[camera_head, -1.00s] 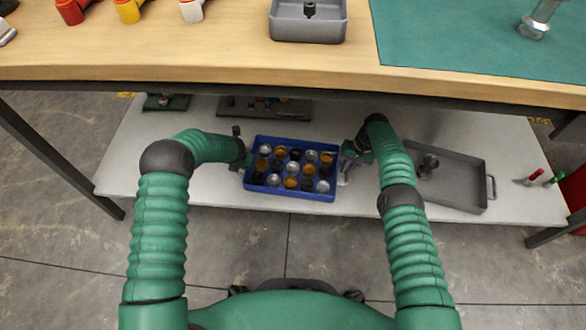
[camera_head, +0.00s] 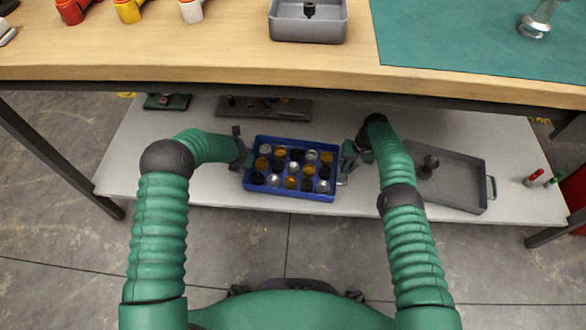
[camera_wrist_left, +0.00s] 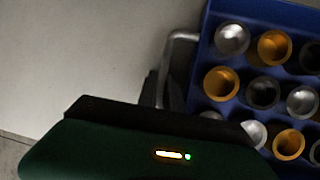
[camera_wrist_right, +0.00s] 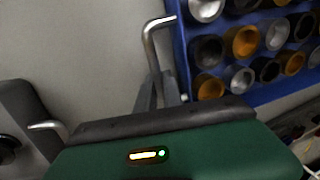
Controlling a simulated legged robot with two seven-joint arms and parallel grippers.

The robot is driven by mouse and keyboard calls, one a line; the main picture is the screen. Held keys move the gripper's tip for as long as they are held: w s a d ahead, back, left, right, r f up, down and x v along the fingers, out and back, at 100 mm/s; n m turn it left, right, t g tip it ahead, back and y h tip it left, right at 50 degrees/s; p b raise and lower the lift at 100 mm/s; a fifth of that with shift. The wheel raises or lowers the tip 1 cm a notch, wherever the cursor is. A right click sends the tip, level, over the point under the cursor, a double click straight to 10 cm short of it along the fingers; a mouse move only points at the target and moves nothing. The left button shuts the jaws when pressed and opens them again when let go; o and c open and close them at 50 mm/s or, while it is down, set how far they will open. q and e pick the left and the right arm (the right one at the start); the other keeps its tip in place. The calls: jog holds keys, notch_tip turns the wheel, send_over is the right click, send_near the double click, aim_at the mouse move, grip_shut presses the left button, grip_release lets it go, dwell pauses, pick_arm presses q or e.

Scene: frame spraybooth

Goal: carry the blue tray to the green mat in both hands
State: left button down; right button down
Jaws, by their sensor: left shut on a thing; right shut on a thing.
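The blue tray (camera_head: 290,194) sits low under the bench, over the pale lower shelf. It holds several silver, orange and dark round pieces in rows. I cannot tell whether its underside touches the shelf. My left gripper (camera_head: 243,158) is shut on the tray's left handle, which shows in the left wrist view (camera_wrist_left: 176,42). My right gripper (camera_head: 350,156) is shut on the right handle, which shows in the right wrist view (camera_wrist_right: 150,40). The green mat (camera_head: 450,45) lies on the bench top at the upper right.
The wooden bench top's front edge (camera_head: 220,76) overhangs the shelf (camera_head: 130,170). A grey tray (camera_head: 455,185) lies right of my right arm. A grey bin (camera_head: 308,30) stands on the bench left of the mat. A metal part (camera_head: 537,22) stands on the mat.

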jog(key=shift+d, duration=0.1)
